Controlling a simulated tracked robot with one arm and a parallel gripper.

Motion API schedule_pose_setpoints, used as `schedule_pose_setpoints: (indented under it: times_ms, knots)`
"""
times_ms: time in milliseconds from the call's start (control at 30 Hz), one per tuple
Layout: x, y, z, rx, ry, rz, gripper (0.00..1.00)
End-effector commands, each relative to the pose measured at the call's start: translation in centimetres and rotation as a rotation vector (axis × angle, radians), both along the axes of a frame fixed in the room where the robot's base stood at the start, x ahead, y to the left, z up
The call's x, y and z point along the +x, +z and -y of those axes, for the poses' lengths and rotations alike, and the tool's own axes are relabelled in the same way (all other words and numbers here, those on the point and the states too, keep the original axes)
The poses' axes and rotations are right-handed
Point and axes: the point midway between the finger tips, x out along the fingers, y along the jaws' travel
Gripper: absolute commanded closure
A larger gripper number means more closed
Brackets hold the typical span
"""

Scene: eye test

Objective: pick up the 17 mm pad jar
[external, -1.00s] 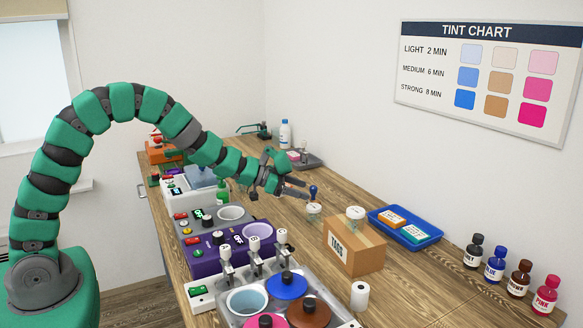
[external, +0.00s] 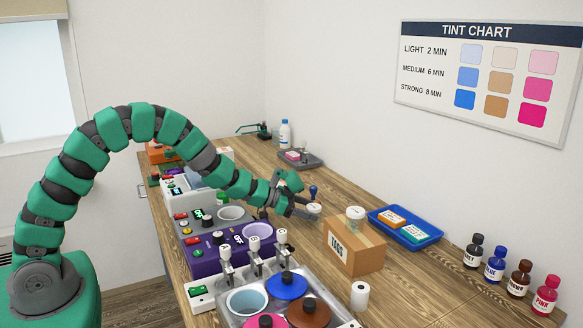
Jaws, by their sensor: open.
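Two small clear jars with whitish lids show; their labels are too small to read, so I cannot tell which is the 17 mm one. One jar (external: 314,209) stands on the wooden bench, left of the cardboard box. The other jar (external: 355,213) stands on top of the box marked TAGS (external: 352,246). My gripper (external: 306,209) is open and low over the bench, its fingers reaching right to the bench jar. The fingers partly cover that jar, and I cannot tell whether they touch it.
A blue tray (external: 428,240) lies right of the box. A purple unit (external: 215,258) and a grey tray with coloured lids (external: 330,298) stand in front. A white roll (external: 360,296) stands near the box.

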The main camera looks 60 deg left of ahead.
Motion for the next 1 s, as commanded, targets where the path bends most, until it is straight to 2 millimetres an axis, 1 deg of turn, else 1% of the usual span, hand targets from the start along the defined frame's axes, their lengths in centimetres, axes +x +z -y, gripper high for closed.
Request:
schedule_pose_setpoints:
  times_ms: [33,67,100,167,200,233,533,667,767,1000]
  knots:
    - [0.0,0.0,0.0,0.0,0.0,0.0,0.32]
    - [0.0,0.0,0.0,0.0,0.0,0.0,0.35]
    - [0.0,0.0,0.0,0.0,0.0,0.0,0.46]
    - [0.0,0.0,0.0,0.0,0.0,0.0,0.62]
    - [0.0,0.0,0.0,0.0,0.0,0.0,0.73]
    - [0.0,0.0,0.0,0.0,0.0,-0.001,0.79]
    - [0.0,0.0,0.0,0.0,0.0,-0.001,0.8]
    - [0.0,0.6,0.0,-0.001,0.0,0.0,0.8]
    - [0.0,2.0,0.0,0.0,0.0,0.002,0.8]
    - [0.0,6.8,0.0,0.001,0.0,0.004,0.8]
